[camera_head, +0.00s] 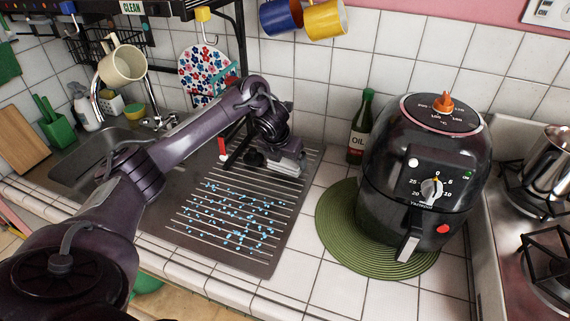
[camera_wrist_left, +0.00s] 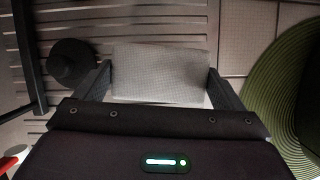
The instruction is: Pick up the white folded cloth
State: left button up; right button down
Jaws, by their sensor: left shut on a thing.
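The white folded cloth (camera_wrist_left: 160,72) lies between the two fingers of my left gripper (camera_wrist_left: 157,86) in the left wrist view, looking pale grey and flat-faced. My left gripper is shut on it. In the head view, my left gripper (camera_head: 284,158) is at the back right of the ribbed metal drainboard (camera_head: 190,232), low over it, and the cloth is small and mostly hidden there. I cannot tell whether the cloth touches the drainboard. My right gripper is not in view.
A black air fryer (camera_head: 390,170) stands on a green round mat (camera_head: 335,232) to the right. An oil bottle (camera_head: 360,128) is behind the gripper's right side. Blue droplets cover the front drainboard. A dark round object (camera_wrist_left: 72,62) is close left of the cloth. Mugs hang above.

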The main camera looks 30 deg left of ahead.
aim_at(285, 159)
pick_arm(q)
notch_tip(285, 159, up, 4)
notch_tip(285, 159, up, 14)
jog(key=p, duration=0.7)
